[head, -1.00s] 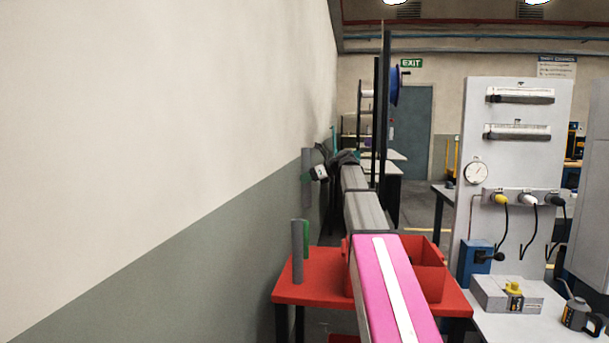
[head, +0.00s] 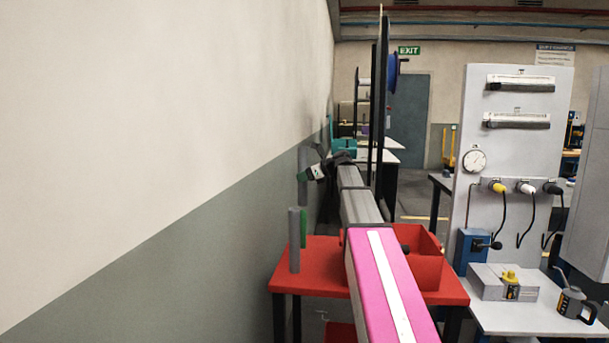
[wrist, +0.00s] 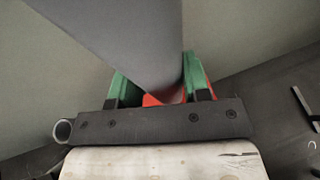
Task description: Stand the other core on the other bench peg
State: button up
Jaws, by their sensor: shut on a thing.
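My gripper (head: 307,175) is shut on a grey tube-like core (head: 302,160), which it holds upright beside the wall, beyond and above the red bench. In the wrist view the same core (wrist: 135,35) runs between the green fingers of my gripper (wrist: 158,82). A second grey core (head: 294,242) stands upright at the left of the red bench (head: 322,262). A green upright thing (head: 303,228) shows just right of and behind that core, partly hidden; I cannot tell whether it is a peg. The held core's lower end is clear of the bench top in the head view.
A red bin (head: 428,268) sits on the right of the bench, partly behind my arm. The wall (head: 200,270) runs close along the left. A grey panel (head: 505,150) and a white table (head: 520,318) with a box and an oil can stand at right.

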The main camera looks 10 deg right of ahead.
aim_at(304, 205)
jog(key=shift+f, duration=1.25)
dwell(0.3)
jog(key=shift+f, duration=2.45)
jog(key=shift+f, duration=2.45)
jog(key=shift+f, duration=2.8)
jog(key=o, duration=1.1)
jog(key=shift+d, duration=0.1)
